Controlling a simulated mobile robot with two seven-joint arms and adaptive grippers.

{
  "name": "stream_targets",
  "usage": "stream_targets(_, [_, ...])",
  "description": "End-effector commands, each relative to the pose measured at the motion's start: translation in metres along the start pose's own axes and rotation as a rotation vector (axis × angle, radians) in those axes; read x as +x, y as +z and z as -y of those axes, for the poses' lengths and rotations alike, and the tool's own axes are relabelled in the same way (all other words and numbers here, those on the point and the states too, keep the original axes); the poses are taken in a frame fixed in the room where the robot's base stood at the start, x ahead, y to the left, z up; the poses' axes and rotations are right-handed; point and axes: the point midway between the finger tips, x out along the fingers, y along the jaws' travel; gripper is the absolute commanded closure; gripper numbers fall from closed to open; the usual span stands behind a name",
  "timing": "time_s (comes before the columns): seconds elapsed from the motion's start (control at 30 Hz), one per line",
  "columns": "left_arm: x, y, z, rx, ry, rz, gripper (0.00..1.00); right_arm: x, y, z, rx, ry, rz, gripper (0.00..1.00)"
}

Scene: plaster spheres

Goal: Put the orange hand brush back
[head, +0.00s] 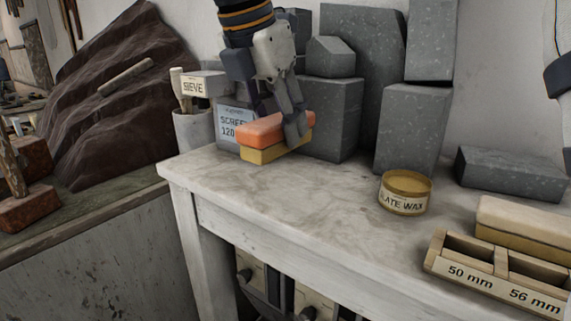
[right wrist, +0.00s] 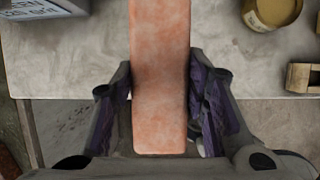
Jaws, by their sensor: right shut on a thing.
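The orange hand brush (head: 262,130) has an orange top and a yellow underside. It is at the left end of the worktable (head: 300,190), in front of the screen box. My right gripper (head: 292,128) comes down from above and is shut on the brush near its right end. I cannot tell whether the brush touches the tabletop or hangs just above it. In the right wrist view the orange back of the brush (right wrist: 160,75) lies lengthwise between the two fingers, over the table's edge. My left gripper is not in view.
Grey stone blocks (head: 333,115) stand along the wall. A screen box (head: 228,122) and a pot (head: 194,130) are at the left end. The tabletop's middle is clear.

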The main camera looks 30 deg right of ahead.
Motion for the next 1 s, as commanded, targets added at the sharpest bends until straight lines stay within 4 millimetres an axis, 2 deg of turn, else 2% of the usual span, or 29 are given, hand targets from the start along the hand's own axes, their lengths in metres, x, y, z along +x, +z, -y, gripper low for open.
stream_targets(0.03, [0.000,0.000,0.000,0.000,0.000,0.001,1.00,0.015,0.002,-0.002,-0.004,-0.006,-0.006,0.81])
stream_targets(0.1, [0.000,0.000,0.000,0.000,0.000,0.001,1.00,0.032,0.006,-0.006,-0.004,-0.005,-0.005,0.81])
stream_targets(0.4, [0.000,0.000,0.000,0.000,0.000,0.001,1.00,0.070,0.016,-0.014,-0.002,-0.004,-0.003,0.81])
stream_targets(0.5, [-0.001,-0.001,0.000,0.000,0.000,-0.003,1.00,0.088,0.007,-0.013,-0.004,-0.005,-0.002,0.81])
stream_targets(0.87, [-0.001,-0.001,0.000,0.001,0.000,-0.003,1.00,0.096,0.004,-0.013,-0.001,-0.001,0.000,0.81])
stream_targets(0.9, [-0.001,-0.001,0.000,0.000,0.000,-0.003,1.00,0.097,0.003,-0.014,-0.001,-0.001,-0.001,0.54])
stream_targets(0.97, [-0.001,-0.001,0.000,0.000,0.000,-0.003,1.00,0.097,0.004,-0.014,-0.001,-0.001,-0.001,0.41])
stream_targets(1.0, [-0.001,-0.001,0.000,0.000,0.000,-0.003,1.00,0.097,0.004,-0.014,-0.001,-0.001,-0.001,0.39])
